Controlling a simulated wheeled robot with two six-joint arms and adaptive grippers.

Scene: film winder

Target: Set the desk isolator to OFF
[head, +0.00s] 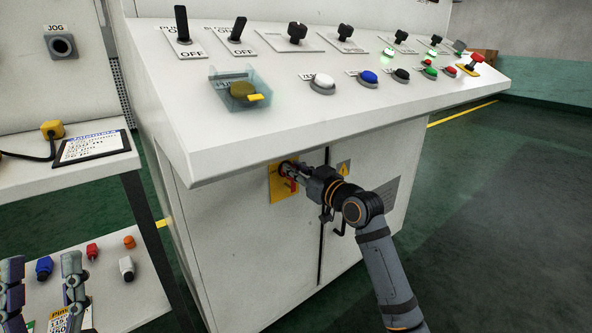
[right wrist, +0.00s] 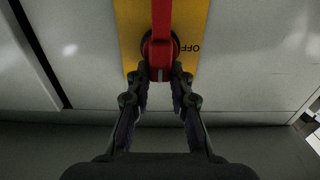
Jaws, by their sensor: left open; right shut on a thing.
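The desk isolator is a yellow plate (head: 276,186) with a red handle (head: 292,184) on the cabinet front below the sloping desk. In the right wrist view the yellow plate (right wrist: 133,30) carries an upside-down OFF mark to the right of the red handle (right wrist: 161,22), which runs toward the top of the picture. My right gripper (right wrist: 161,76) is shut on the red handle's near end; its fingertips partly hide that end. My left gripper (head: 42,262) is open at the lower left, over the side table's lower shelf, away from the isolator.
The desk top (head: 215,140) overhangs the isolator and carries switches, buttons and a covered yellow key (head: 243,90). A side table (head: 90,172) stands left. The floor at right is clear.

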